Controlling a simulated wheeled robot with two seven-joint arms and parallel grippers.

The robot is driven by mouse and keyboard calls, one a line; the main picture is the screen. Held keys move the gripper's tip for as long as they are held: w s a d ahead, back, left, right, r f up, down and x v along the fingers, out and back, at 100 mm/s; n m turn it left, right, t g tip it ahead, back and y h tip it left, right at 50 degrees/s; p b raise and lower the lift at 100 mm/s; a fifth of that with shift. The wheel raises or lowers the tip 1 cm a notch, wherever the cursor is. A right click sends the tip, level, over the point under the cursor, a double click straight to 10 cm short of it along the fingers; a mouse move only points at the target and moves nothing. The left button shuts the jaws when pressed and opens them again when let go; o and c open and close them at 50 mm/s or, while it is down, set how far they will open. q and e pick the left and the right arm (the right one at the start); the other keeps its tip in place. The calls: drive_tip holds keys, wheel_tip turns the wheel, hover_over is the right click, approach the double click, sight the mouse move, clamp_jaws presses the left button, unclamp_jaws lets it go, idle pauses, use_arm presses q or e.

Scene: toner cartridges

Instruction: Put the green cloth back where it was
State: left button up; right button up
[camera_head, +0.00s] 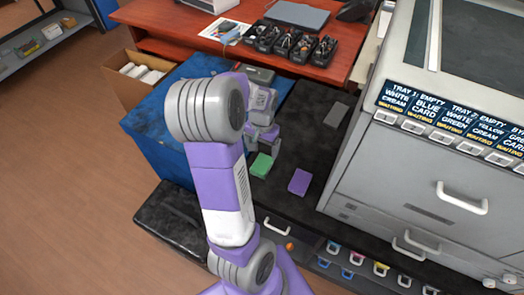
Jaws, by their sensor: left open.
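The green cloth (261,166) lies as a small folded rectangle on the dark work surface (310,140), left of centre. My left gripper (266,150) is open just beyond and above the green cloth. Its fingers are small and partly overlap the cloth in this view, so I cannot tell whether they touch it. My left arm hides part of the surface on the left. My right gripper is not in view.
A purple folded cloth (299,181) and a flat grey piece (336,114) lie on the same surface. A large grey printer (400,170) blocks the right. A blue cabinet (165,115) stands left, with a wooden desk (190,20) holding black trays behind.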

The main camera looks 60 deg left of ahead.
use_arm(q)
wheel_tip(320, 180, up, 2)
drive_tip(key=shift+r, duration=0.2)
idle(0.5)
